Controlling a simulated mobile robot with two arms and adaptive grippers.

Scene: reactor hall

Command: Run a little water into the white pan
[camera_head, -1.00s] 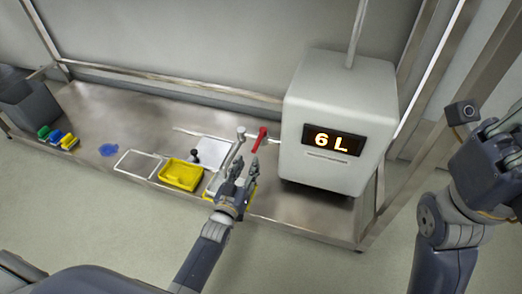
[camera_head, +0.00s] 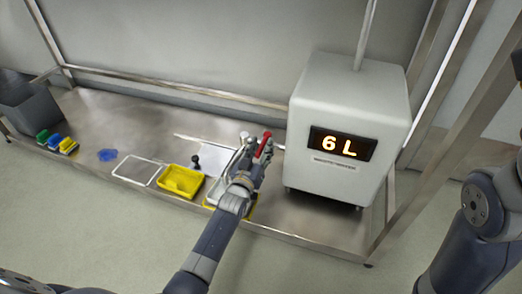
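A metal tap (camera_head: 244,137) with a red lever (camera_head: 265,145) stands on the steel bench, left of the white tank. My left gripper (camera_head: 256,163) is at the red lever, its fingers close to or touching it. Its fingers overlap the lever and tap, so I cannot tell whether it is shut on it. A pale pan (camera_head: 218,187) shows partly below the tap, within a yellow edge, mostly hidden behind my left arm. I cannot see whether water is in it. My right gripper is out of view; only my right arm shows.
The tank (camera_head: 345,120) reads "6 L". A yellow pan (camera_head: 181,182), a white rectangular outline (camera_head: 138,170), a blue patch (camera_head: 107,155), several coloured sponges (camera_head: 56,142) and a grey bin (camera_head: 30,105) are on the bench (camera_head: 110,110) to the left.

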